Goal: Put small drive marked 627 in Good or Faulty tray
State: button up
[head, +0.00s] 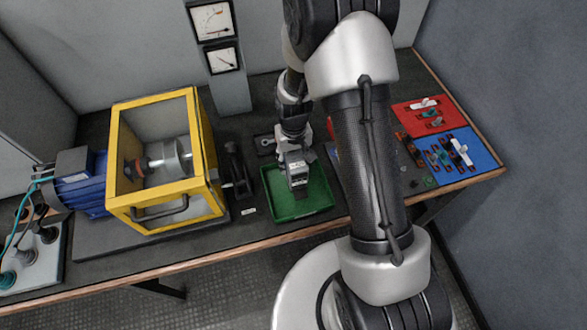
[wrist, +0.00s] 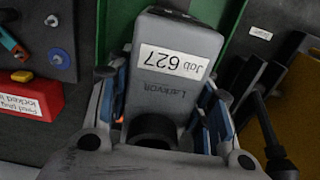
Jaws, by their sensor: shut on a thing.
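The small drive (head: 298,172) is a grey block. In the wrist view its white label on the drive (wrist: 178,62) reads "Job 627", upside down. My gripper (head: 296,180) is shut on it, with blue-padded fingers on either side in the wrist view (wrist: 165,105). The drive is over the green tray (head: 317,208), inside its outline in the head view. I cannot tell whether it touches the tray floor. The green tray's edge also shows behind the drive in the wrist view (wrist: 87,40). I cannot read any Good or Faulty marking.
A yellow-framed guard box (head: 112,150) with a blue motor stands to the left. A black upright lever (head: 235,165) is between it and the tray. Red (head: 405,118) and blue (head: 480,150) boards with parts lie at right. My arm hides the bench right of the tray.

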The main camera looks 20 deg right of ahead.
notch_tip(320, 180, down, 4)
jog(key=shift+f+b, duration=0.2)
jog(key=shift+b, duration=0.5)
jog(key=shift+r, duration=0.1)
jog(key=o, duration=1.5)
jog(key=shift+o, duration=0.2)
notch_tip(320, 180, up, 12)
jog(key=p, duration=0.4)
notch_tip(320, 180, up, 11)
jog(key=s+t, duration=0.1)
jog(key=s, duration=0.1)
jog(key=s+r+t, duration=0.3)
jog(key=s+r, duration=1.3)
jog(key=s, duration=0.3)
jog(key=shift+s+r+t, duration=0.2)
jog(key=shift+s+t, duration=0.05)
jog(key=shift+t, duration=0.05)
